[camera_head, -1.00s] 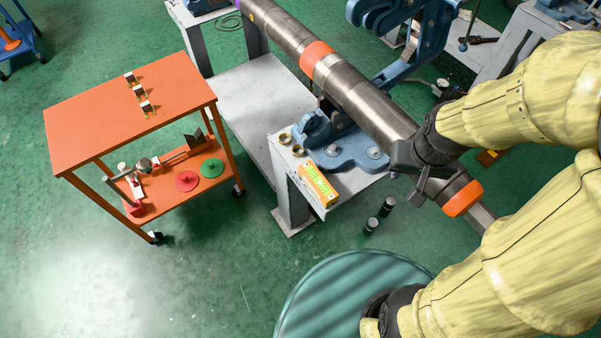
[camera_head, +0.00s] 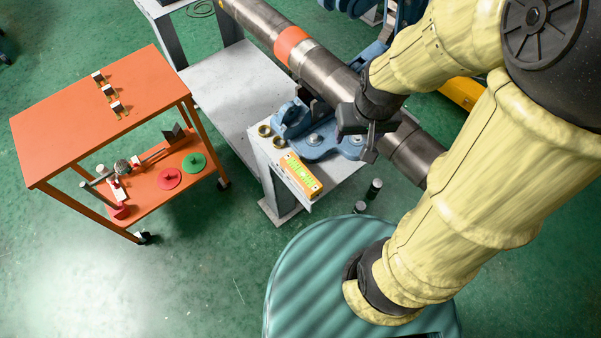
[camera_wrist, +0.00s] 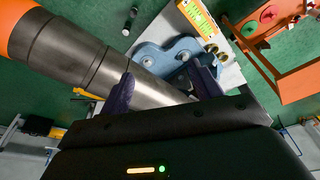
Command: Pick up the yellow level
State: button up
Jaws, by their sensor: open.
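The yellow level (camera_head: 301,176), with green windows along its face, lies on the near corner of the grey vise stand. It also shows at the top of the wrist view (camera_wrist: 196,17), partly cut off by the frame edge. My gripper (camera_head: 357,138) is above the pipe, to the right of the level and apart from it. In the wrist view my gripper (camera_wrist: 163,88) has its two fingers spread with nothing held between them. The pipe (camera_wrist: 130,75) passes behind the fingers.
The long steel pipe (camera_head: 340,79) with an orange band rests in the blue vise (camera_head: 318,141). Two brass rings (camera_head: 265,130) lie beside the level. An orange cart (camera_head: 90,120) stands at left.

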jog(key=w+a+f+n, duration=0.1)
jog(key=a, duration=0.1)
jog(key=w+a+f+n+g, duration=0.1)
jog(key=w+a, duration=0.1)
jog(key=w+a+f+n+g, duration=0.1)
jog(key=a, duration=0.1)
jog(key=shift+w+f, duration=0.3)
jog(key=shift+w, duration=0.05)
jog(key=n+g, duration=0.2)
jog(key=n, duration=0.2)
send_over(301, 172)
jog(key=w+a, duration=0.2)
notch_tip(301, 172, down, 6)
jog(key=shift+s+r+h+p, duration=0.15)
jog(key=shift+s+h+p, duration=0.15)
jog(key=shift+h, duration=0.1)
jog(key=shift+s, duration=0.1)
jog(key=f, duration=0.8)
jog(key=s+d+f, duration=0.1)
jog(key=f, duration=0.3)
jog(key=shift+f, duration=0.15)
jog(key=shift+s+d+f+p, duration=0.1)
jog(key=shift+d+f+p, duration=0.15)
jog(key=shift+f, duration=1)
jog(key=shift+d+f+p, duration=0.2)
jog(key=shift+d+f, duration=0.05)
jog(key=shift+f, duration=0.95)
